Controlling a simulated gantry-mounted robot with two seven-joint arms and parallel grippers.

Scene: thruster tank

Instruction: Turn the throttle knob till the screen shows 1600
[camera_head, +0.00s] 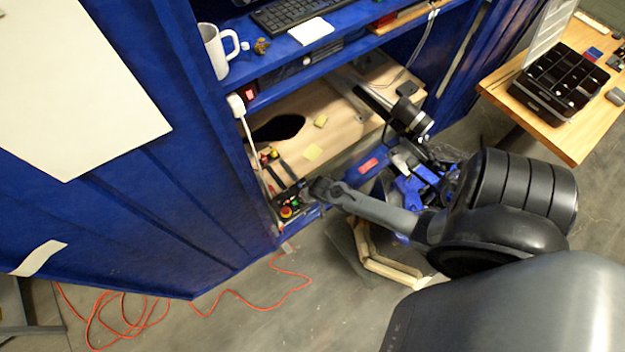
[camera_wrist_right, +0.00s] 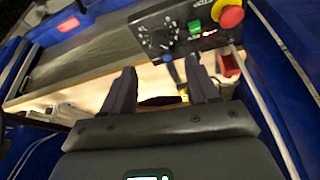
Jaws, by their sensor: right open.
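The throttle knob (camera_wrist_right: 160,38) is a dark round knob inside a ring of white marks on a dark control box (camera_wrist_right: 200,15). My right gripper (camera_wrist_right: 160,65) is open and empty, with its two dark fingers pointing toward the box. The knob is just beyond the fingertips, apart from them. In the head view my right gripper (camera_head: 310,188) is beside the control box (camera_head: 289,203), which it partly hides, and the knob cannot be made out. A small red lit display (camera_head: 249,94) is on the shelf unit; its digits are unreadable. My left gripper is not seen.
The box also carries a green switch (camera_wrist_right: 195,28) and a red emergency stop button (camera_wrist_right: 231,16) close to the knob. A wooden board (camera_head: 345,130) lies behind. A white mug (camera_head: 214,50) and keyboard (camera_head: 300,12) are on the upper shelf. An orange cable (camera_head: 235,300) lies on the floor.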

